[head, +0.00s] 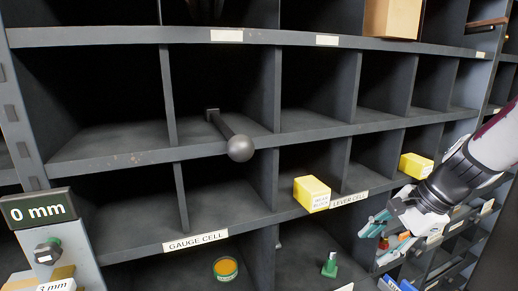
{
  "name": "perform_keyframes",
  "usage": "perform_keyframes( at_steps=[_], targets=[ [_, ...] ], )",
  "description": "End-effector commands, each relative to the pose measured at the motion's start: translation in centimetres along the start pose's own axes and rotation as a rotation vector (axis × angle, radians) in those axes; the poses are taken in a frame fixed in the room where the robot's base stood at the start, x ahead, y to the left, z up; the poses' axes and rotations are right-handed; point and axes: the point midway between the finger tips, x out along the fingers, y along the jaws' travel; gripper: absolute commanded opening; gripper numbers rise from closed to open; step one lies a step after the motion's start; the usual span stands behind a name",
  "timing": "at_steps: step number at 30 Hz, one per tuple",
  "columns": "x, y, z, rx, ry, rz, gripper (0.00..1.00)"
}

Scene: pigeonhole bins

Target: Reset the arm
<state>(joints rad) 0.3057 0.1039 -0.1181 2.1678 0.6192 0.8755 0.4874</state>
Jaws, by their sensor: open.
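My gripper (376,243) is at the right side of the head view, in front of the shelf's lower right cells. Its two teal fingers are spread apart and point left. I see nothing held between them. A small red and green item shows behind the fingers, and I cannot tell how far it is from them. My arm comes in from the right edge.
A dark lever with a ball knob (240,148) sticks out of the pigeonhole shelf (120,155). Yellow blocks (312,194) (416,165) sit at cell fronts. A green tin (225,268) and green piece (330,266) are below. A "0 mm" sign (38,211) stands left.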

Motion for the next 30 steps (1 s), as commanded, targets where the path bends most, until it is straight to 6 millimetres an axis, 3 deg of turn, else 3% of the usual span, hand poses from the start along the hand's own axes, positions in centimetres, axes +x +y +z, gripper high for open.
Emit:
perform_keyframes(
  at_steps=[3,12,21,30],
  targets=[
    [-2.5,1.4,4.1,-0.24,0.04,0.021,0.43],
    [-7.1,7.0,11.0,-0.822,0.178,0.097,0.43],
    [-9.7,12.3,13.4,-1.274,0.338,0.186,0.43],
    [-10.3,13.6,13.6,-1.385,0.386,0.218,0.43]
  ],
)
